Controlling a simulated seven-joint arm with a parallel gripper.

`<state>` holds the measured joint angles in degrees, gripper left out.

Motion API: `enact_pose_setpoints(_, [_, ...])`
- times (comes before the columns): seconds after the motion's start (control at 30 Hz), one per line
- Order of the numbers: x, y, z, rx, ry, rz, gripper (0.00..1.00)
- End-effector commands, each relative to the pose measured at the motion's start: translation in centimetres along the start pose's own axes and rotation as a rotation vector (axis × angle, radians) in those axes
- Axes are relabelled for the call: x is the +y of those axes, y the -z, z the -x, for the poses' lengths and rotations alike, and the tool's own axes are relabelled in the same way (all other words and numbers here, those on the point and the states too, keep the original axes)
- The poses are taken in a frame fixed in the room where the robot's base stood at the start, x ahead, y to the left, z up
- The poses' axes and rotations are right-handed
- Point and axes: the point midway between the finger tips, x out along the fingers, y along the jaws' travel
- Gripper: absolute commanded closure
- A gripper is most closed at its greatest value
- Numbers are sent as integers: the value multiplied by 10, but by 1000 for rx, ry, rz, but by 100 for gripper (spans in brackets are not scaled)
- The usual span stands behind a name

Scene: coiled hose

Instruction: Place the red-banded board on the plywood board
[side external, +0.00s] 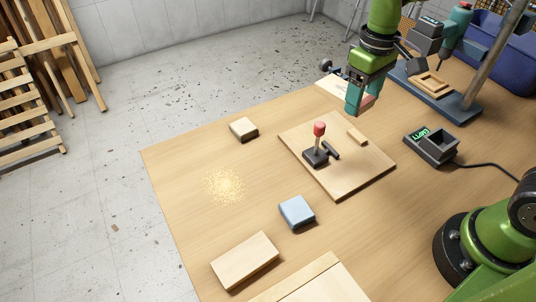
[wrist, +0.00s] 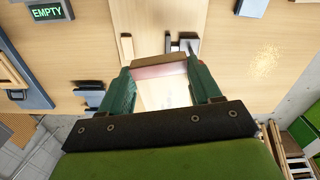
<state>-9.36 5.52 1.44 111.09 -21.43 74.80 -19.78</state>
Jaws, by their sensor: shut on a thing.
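My gripper (side external: 361,103) is above the far part of the table, beyond the plywood board. It is shut on the red-banded board (side external: 369,102), of which only a small pinkish part shows in the side view. In the wrist view the red-banded board (wrist: 160,69) spans between the teal fingers, with a brown edge and a pink band. The plywood board (side external: 345,184) lies flat on the table, carrying a black clamp (side external: 316,156) with a red handle and a small wooden strip (side external: 357,137). The held board is apart from it.
A pale panel with dark marks (side external: 330,84) lies near the gripper. A dark device with a green display (side external: 432,146) stands right of the plywood board. Sawdust (side external: 225,185) marks open table at left.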

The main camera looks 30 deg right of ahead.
Motion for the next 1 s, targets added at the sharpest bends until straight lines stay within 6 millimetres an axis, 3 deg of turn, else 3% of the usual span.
enact_pose_setpoints(0.17, [-47, 10, 0, 0, -4, 230, 68])
enact_pose_setpoints(0.33, [-117, 12, 1, 0, -7, 555, 68])
enact_pose_setpoints(0.5, [-202, -3, 1, 1, -6, 941, 68])
enact_pose_setpoints(0.6, [-238, -15, 1, 3, -3, 1110, 68])
enact_pose_setpoints(0.83, [-286, -39, 1, 5, 2, 1340, 68])
enact_pose_setpoints(0.93, [-299, -47, 0, 4, 5, 1406, 68])
enact_pose_setpoints(1.0, [-298, -47, -12, 0, 4, 1406, 68])
